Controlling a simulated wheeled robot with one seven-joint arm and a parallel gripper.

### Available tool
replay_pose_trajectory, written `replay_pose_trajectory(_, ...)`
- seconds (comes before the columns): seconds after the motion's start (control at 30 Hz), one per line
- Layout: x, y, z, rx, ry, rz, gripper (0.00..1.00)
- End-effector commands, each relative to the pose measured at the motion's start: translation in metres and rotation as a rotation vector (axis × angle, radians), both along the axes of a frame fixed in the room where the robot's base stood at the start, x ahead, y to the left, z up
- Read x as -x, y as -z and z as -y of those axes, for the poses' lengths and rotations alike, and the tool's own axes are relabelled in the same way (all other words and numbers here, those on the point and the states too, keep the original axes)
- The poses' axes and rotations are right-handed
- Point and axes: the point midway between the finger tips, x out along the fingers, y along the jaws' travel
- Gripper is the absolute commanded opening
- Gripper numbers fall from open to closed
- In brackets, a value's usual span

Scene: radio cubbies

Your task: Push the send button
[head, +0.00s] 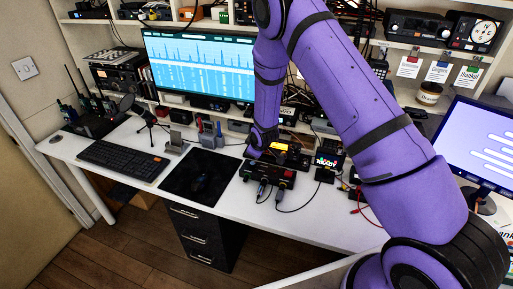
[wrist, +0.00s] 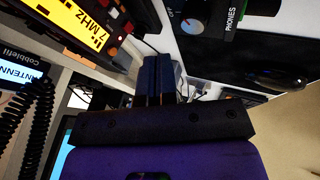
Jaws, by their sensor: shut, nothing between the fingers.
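A radio with an amber display reading "7 MHz" (wrist: 78,22) is at the upper left of the wrist view; its display also shows in the head view (head: 279,146). No label reading "send" is legible, so I cannot tell which control is the send button. My gripper (wrist: 160,68) is shut and empty, its dark fingers pointing between this radio and a black unit marked "PHONES" (wrist: 225,15). In the head view my purple arm hides much of the gripper, beside the radio. I cannot tell whether the fingers touch anything.
A black box with red lights and cables (head: 268,174) stands in front of the radio. A small colourful screen (head: 328,160) is to its right. A mouse mat (head: 190,183), keyboard (head: 122,160) and large monitor (head: 196,65) are leftward. A coiled cord (wrist: 32,120) hangs close by.

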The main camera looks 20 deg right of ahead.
Motion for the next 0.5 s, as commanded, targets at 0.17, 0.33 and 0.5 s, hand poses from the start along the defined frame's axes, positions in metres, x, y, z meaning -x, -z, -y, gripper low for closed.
replay_pose_trajectory(0.17,-0.017,0.027,0.0,0.001,0.0,-0.001,0.0)
replay_pose_trajectory(0.33,-0.035,0.043,0.006,-0.001,0.005,0.002,0.0)
replay_pose_trajectory(0.5,-0.05,0.047,0.017,0.0,0.002,0.001,0.0)
